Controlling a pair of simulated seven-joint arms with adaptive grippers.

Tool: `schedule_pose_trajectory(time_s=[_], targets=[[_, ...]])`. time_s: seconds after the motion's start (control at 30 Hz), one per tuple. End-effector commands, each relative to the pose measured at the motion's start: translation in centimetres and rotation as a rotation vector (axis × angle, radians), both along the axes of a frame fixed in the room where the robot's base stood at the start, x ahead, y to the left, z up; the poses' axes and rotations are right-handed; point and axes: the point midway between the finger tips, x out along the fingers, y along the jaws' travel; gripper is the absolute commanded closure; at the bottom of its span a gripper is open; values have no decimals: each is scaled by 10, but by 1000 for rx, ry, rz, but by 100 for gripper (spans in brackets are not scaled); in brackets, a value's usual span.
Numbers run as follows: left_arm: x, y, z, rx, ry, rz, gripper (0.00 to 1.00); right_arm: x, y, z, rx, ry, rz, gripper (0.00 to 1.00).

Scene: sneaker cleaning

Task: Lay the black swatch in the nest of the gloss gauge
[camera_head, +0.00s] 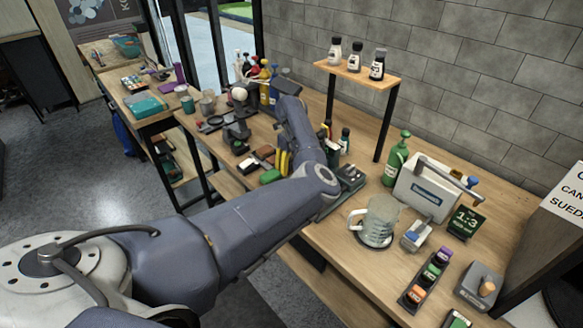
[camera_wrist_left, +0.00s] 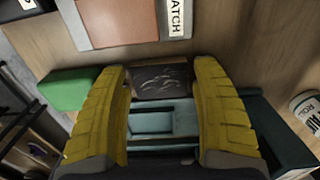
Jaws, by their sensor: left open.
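My left gripper shows its two yellow fingers (camera_wrist_left: 160,72) spread apart in the left wrist view. A dark, scuffed, block-like piece (camera_wrist_left: 160,80), which looks like the black swatch, lies between the fingertips; I cannot tell whether they touch it. Just below it in that view is a grey-teal body with a recess (camera_wrist_left: 150,118), possibly the gloss gauge; the gripper partly hides it. In the head view the yellow fingers (camera_head: 284,162) show beside my arm, low over the bench, and the arm hides what is under them. My right gripper is not in view.
A green block (camera_wrist_left: 68,90) lies left of the fingers, and a reddish-brown panel (camera_wrist_left: 118,22) lies beyond. In the head view, a glass jug (camera_head: 377,222), a white caddy (camera_head: 424,190) and a bottle rack (camera_head: 426,278) stand to the right. A small shelf (camera_head: 358,75) rises behind.

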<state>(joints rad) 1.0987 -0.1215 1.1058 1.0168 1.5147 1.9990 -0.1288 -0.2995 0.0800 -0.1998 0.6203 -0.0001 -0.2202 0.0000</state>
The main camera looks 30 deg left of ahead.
Motion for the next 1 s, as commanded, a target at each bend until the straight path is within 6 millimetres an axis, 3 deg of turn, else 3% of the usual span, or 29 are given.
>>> schedule_pose_trajectory(time_s=[0.17,0.47,0.77,1.0], targets=[[0,0,0,0,0,0,33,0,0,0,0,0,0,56],[0,0,0,0,0,0,67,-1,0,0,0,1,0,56],[0,0,1,0,-1,0,68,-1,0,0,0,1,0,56],[1,0,14,0,-3,1,68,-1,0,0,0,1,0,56]])
